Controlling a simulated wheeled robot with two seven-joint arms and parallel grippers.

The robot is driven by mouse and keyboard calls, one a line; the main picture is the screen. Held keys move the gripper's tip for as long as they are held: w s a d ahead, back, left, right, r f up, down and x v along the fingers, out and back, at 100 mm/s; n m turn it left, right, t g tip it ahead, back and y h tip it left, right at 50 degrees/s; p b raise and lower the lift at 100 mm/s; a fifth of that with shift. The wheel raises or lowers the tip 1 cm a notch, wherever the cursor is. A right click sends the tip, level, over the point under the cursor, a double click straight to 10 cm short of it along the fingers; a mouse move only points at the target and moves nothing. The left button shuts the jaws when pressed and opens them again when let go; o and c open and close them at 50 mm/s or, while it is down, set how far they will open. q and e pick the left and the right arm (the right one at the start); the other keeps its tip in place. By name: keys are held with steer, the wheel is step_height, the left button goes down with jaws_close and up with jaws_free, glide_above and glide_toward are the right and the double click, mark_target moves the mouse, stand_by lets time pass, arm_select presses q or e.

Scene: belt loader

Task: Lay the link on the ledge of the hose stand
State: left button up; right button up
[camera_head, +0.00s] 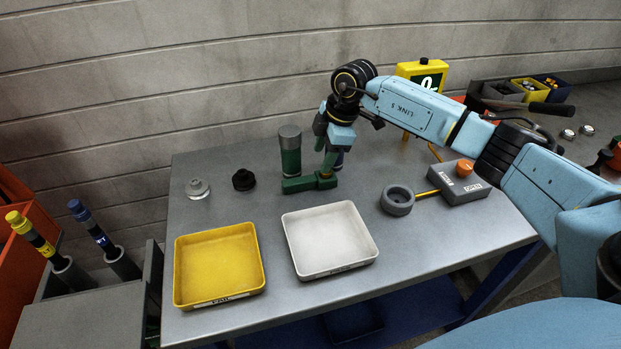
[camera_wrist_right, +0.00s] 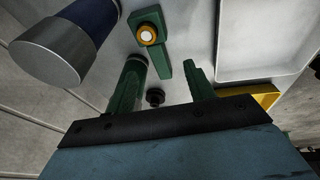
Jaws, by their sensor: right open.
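A green L-shaped piece, which I take as the link (camera_head: 300,185), lies on the grey table behind the white tray. In the right wrist view the link (camera_wrist_right: 163,68) shows a raised block with a pale, orange-rimmed round end. My right gripper (camera_head: 329,165) is open above and close to the link's block end; contact cannot be told. Its green finger (camera_wrist_right: 197,82) shows in the wrist view. At far left, a grey stand (camera_head: 75,320) with a yellow-banded and a blue-banded hose end may be the hose stand; its ledge is not clear. My left gripper is not in view.
A green grey-capped cylinder (camera_head: 290,155) stands left of my gripper; a blue grey-capped cylinder (camera_wrist_right: 85,25) stands behind it. A yellow tray (camera_head: 258,240) and white tray (camera_head: 372,245) are in front. A grey ring (camera_head: 397,207) and orange-button box (camera_head: 460,188) lie right.

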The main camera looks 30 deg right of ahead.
mark_target(309, 179)
steer(key=x, duration=0.2)
steer(key=shift+a+f, duration=0.15)
steer(key=shift+f, duration=0.25)
steer(key=shift+w+f, duration=0.15)
steer(key=shift+f, duration=0.15)
steer(key=shift+w+a+f, duration=0.2)
steer(key=shift+a+f, duration=0.05)
steer(key=shift+f, duration=0.35)
steer(key=x, duration=0.3)
steer(key=shift+w+a+f, duration=0.2)
steer(key=shift+w, duration=0.15)
steer(key=shift+f, duration=0.2)
steer(key=shift+c, duration=0.2)
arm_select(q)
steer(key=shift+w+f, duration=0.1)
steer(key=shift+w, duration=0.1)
arm_select(e)
jaws_close()
